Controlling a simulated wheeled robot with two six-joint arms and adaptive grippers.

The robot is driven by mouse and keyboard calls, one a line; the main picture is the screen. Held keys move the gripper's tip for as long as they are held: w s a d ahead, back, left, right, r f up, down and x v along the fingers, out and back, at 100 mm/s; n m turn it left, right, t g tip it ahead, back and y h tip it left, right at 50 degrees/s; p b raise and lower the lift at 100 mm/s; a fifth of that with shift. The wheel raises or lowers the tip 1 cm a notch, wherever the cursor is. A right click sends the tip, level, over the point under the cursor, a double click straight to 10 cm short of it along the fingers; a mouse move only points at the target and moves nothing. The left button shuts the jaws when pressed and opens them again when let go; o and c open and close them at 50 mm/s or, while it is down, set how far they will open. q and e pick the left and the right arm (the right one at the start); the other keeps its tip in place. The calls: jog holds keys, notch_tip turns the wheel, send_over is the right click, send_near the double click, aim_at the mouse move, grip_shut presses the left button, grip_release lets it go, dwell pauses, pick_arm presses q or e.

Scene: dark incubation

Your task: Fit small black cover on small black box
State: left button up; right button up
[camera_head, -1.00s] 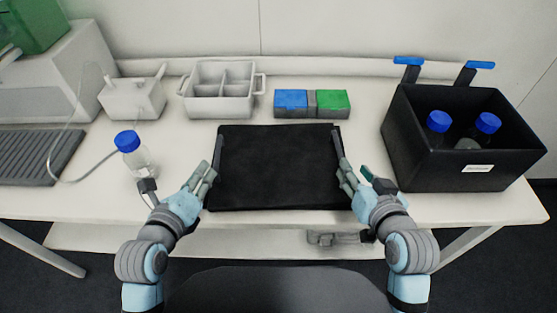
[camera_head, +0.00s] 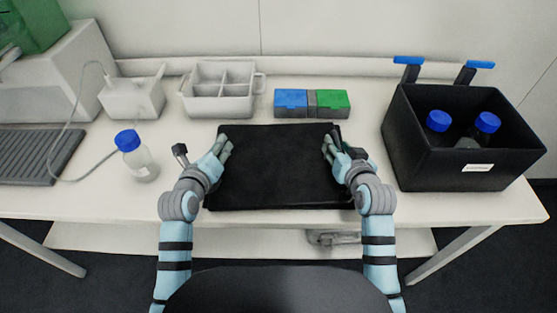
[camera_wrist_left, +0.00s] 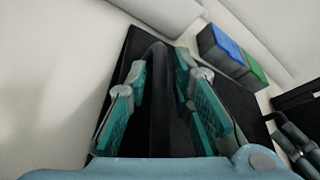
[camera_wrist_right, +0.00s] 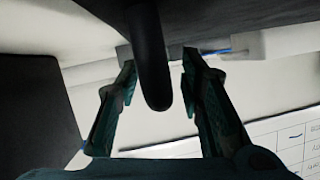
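The small black cover (camera_head: 275,165) lies flat as a dark square at the front middle of the table. My left gripper (camera_head: 225,145) is at its left edge. In the left wrist view, its fingers (camera_wrist_left: 163,82) stand open on both sides of a dark upright handle of the cover. My right gripper (camera_head: 329,146) is at the right edge. In the right wrist view, its open fingers (camera_wrist_right: 158,75) flank the other dark handle (camera_wrist_right: 150,70), with gaps beside it. The small black box (camera_head: 440,165) stands open on the right, holding bottles with blue caps (camera_head: 487,122).
A blue and green case (camera_head: 312,104) and a grey divided holder (camera_head: 218,105) stand behind the cover. A blue-capped bottle (camera_head: 137,160) is left of my left gripper. A pump with tubing (camera_head: 132,97) stands at the back left. Two blue-topped uprights (camera_head: 480,65) rise behind the box.

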pick_arm(q)
jog(key=c, duration=0.5)
pick_arm(e)
jog(key=c, duration=0.5)
grip_shut()
